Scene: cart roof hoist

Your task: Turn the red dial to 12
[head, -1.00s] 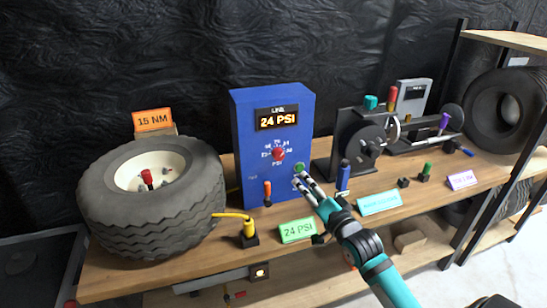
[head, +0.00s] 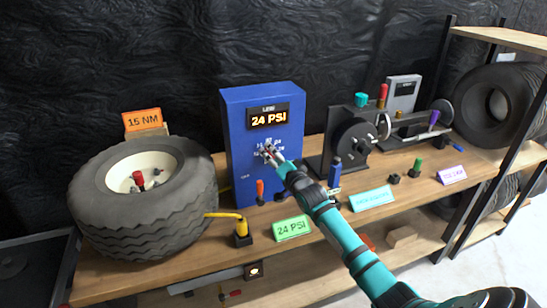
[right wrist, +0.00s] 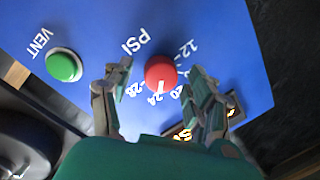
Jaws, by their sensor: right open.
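The red dial (right wrist: 161,72) is on the front of the blue box (head: 236,128). In the right wrist view its white pointer mark is near the 24 of the printed scale. The box's display (head: 268,117) reads 24 PSI. My right gripper (head: 270,154) is in front of the dial and hides it in the head view. In the right wrist view the right gripper (right wrist: 168,100) is open, with one finger on each side of the dial and visible gaps to it. The left gripper is not in view.
A green VENT button (right wrist: 64,65) is on the same panel. A black wheel fixture (head: 352,140) stands to the right. A green 24 PSI sign (head: 292,228) sits at the shelf's front.

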